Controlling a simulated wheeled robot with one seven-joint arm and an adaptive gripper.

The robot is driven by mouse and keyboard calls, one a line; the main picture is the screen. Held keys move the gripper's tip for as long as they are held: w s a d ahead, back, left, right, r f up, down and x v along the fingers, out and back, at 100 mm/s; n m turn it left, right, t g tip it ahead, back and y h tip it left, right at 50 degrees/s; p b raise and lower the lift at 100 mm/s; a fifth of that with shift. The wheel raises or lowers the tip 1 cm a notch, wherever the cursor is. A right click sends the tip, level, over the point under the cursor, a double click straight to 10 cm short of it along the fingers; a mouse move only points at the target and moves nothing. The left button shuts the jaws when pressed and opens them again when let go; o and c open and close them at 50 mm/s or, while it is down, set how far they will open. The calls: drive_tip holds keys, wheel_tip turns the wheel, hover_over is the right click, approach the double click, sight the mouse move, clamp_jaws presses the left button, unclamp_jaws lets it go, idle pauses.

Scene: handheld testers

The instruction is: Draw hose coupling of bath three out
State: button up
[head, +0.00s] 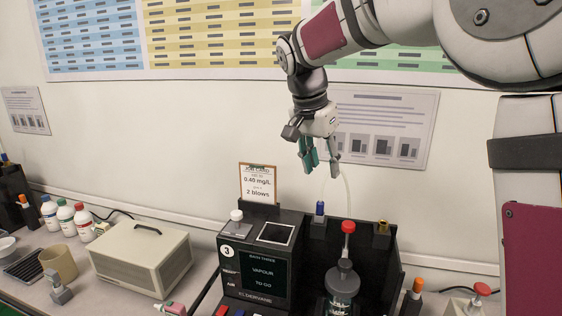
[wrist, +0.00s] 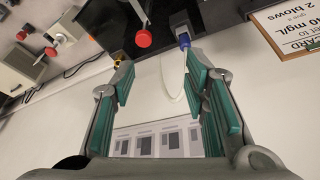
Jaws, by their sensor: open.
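Bath three (head: 262,262) is a dark box marked 3 with a lit screen reading "VAPOUR TO GO". A blue coupling (head: 320,208) stands upright at the back of its dark housing. In the wrist view, the blue coupling (wrist: 183,40) sits on a grey block, and a pale clear hose (wrist: 164,82) curves close to it. My gripper (head: 321,160) is open and empty above the coupling in the head view. Its green-padded fingers (wrist: 160,74) are apart in the wrist view, with the coupling beyond the fingertips. The hose's full path is hidden.
A red-knobbed jar (head: 343,280) stands in the housing, with a brass fitting (head: 382,228) behind it to the right. A job card (head: 258,183) stands behind the bath. A beige case (head: 140,258) and bottles (head: 83,222) are at left. The wall is close behind.

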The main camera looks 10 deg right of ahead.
sight(319, 202)
drive_tip(key=w+a+f+m, duration=0.2)
drive_tip(key=w+f, duration=0.1)
drive_tip(key=w, duration=0.3)
drive_tip(key=shift+h, duration=0.5)
drive_tip(key=p+x, duration=0.2)
drive_tip(key=x, duration=1.1)
drive_tip(key=shift+f, duration=0.15)
drive_tip(key=shift+c, duration=0.5)
drive_tip(key=c, duration=0.8)
clamp_jaws()
